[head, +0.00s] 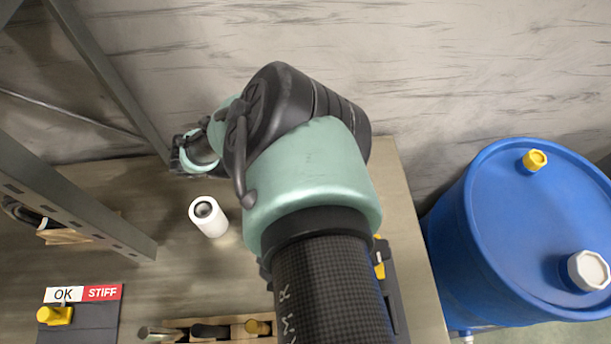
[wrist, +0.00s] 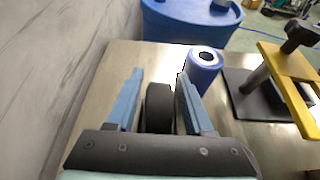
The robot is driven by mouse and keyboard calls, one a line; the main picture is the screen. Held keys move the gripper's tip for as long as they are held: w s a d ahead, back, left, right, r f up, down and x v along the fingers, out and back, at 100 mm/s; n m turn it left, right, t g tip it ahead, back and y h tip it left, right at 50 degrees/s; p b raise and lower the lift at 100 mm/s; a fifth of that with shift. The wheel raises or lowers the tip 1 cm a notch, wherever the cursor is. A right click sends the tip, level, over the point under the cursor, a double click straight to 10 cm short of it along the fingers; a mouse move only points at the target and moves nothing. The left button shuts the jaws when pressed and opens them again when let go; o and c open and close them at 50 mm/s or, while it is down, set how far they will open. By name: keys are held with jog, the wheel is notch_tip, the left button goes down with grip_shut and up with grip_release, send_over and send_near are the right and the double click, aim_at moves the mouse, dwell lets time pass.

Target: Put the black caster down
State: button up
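The black caster (wrist: 159,106) shows in the wrist view as a dark upright wheel between the two blue fingers of my gripper (wrist: 160,85). The fingers stand apart, one on each side of it. A narrow gap seems to show at its left, and its right side lies close to the right finger. I cannot tell whether the fingers press on it or whether it touches the table. In the head view my gripper (head: 190,155) is over the table's back edge area at the left, and the caster cannot be made out there.
A white roll (head: 209,217) stands near my gripper. A wooden rack (head: 238,328) holds parts at the front. Metal posts (head: 75,210) rise at left. A blue drum (head: 535,235) is beyond the right edge.

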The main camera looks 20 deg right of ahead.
grip_shut()
